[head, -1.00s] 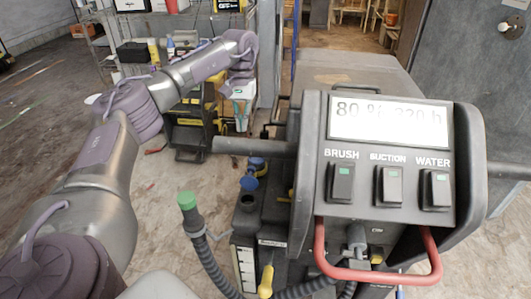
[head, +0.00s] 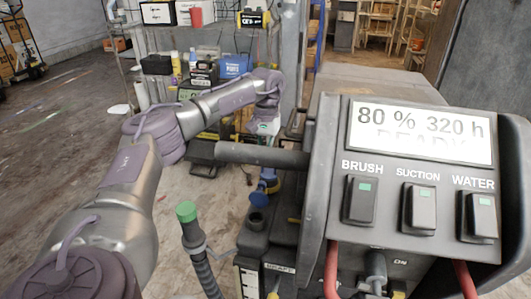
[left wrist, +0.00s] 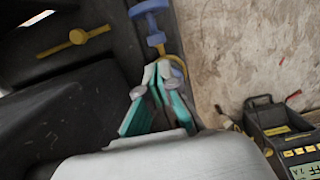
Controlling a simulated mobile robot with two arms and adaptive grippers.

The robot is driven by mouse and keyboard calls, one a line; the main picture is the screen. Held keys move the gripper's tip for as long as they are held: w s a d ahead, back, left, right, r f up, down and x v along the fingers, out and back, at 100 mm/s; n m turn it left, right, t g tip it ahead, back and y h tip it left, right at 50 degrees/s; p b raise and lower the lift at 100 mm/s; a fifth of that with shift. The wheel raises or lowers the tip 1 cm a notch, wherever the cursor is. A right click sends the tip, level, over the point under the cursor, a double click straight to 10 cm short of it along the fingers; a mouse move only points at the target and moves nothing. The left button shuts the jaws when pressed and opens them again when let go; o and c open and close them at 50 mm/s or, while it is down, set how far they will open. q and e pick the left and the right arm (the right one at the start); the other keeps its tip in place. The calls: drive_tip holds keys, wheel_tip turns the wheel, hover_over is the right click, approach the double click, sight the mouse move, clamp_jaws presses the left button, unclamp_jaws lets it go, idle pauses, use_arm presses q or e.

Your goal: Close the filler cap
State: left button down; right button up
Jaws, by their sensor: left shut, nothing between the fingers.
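The blue filler cap (head: 267,182) stands open beside the dark round filler neck (head: 257,218) on the left side of the grey cleaning machine. In the left wrist view, the blue cap part (left wrist: 156,40) shows at the top, with a yellow ring (left wrist: 180,66) just below it. My left gripper (head: 264,128) is above and beyond the cap in the head view, behind the machine's handlebar. In the left wrist view its fingertips (left wrist: 157,76) are together and empty, close to the cap and ring. I cannot tell whether they touch. My right gripper is not in view.
The machine's black handlebar (head: 262,155) juts left above the cap. The switch panel (head: 418,200) is to the right. A shelf with boxes (head: 200,60) stands behind. Bare floor lies to the left.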

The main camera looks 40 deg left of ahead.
sight(261, 194)
use_arm(q)
drive_tip(key=f, duration=0.6)
drive_tip(key=shift+s+d+b, duration=0.15)
drive_tip(key=shift+s+b, duration=0.15)
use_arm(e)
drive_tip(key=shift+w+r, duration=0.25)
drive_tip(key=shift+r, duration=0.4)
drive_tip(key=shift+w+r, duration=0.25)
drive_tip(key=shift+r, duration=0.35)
use_arm(q)
drive_tip(key=shift+s+r, duration=0.1)
